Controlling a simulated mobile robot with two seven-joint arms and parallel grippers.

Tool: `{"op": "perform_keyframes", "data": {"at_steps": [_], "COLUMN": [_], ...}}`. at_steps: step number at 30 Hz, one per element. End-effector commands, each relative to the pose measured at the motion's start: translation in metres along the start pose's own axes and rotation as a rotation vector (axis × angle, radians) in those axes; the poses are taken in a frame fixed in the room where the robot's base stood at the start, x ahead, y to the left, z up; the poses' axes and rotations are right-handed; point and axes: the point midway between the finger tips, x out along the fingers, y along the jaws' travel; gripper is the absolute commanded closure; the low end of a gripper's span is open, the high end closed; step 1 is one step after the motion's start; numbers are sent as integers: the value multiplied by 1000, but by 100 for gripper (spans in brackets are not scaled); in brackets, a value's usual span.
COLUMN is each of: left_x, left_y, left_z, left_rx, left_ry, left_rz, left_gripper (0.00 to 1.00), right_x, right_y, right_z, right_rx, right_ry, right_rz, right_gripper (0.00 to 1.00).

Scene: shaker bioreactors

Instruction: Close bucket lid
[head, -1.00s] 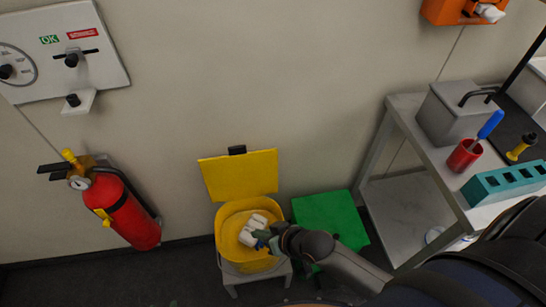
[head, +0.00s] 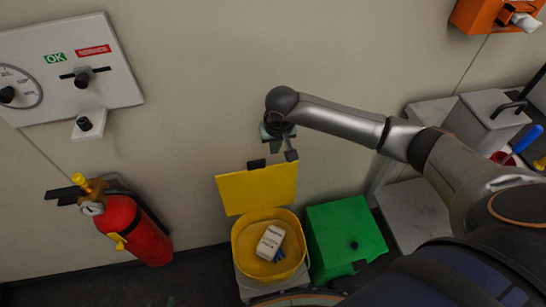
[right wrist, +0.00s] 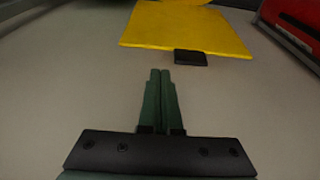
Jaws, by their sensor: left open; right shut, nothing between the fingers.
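The yellow bucket (head: 240,250) stands low by the wall, with its yellow lid (head: 258,190) raised open behind it. The lid has a black tab (head: 256,164) on its upper edge; the tab also shows in the right wrist view (right wrist: 190,58). A white bottle (head: 270,242) lies inside the bucket. My right gripper (head: 289,156) is shut and empty, just above and right of the tab. Its green fingers (right wrist: 160,72) are together, with a gap to the lid.
A green box (head: 340,235) with a dark knob stands right of the bucket. A red fire extinguisher (head: 135,230) hangs on the wall to the left. A grey table (head: 435,112) is at the right. The wall above the lid is clear.

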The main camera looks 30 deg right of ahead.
Motion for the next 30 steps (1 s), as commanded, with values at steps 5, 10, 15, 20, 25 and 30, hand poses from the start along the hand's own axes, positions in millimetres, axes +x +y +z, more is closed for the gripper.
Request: {"op": "perform_keyframes", "data": {"at_steps": [5, 10, 15, 20, 25, 30], "left_x": [2, 5, 8, 9, 9, 9], "left_y": [0, 0, 0, -1, -1, -1], "left_z": [2, 6, 8, 10, 10, 10], "left_rx": [0, 0, 0, 0, 0, 0], "left_ry": [-1, -1, -1, -1, 0, 0], "left_rz": [0, 0, 0, 0, 0, 0], "left_gripper": [50, 50, 50, 50, 50, 50], "right_x": [22, 55, 81, 94, 98, 98], "right_y": [1, 0, 0, 0, 0, 0], "right_z": [1, 1, 1, 0, 0, 0], "right_rx": [2, 1, -1, 0, -1, -1], "right_ry": [-5, -3, -1, 0, 0, 0], "right_rz": [5, 4, 2, 1, 1, 1], "right_gripper": [100, 100, 100, 100, 100, 100]}}
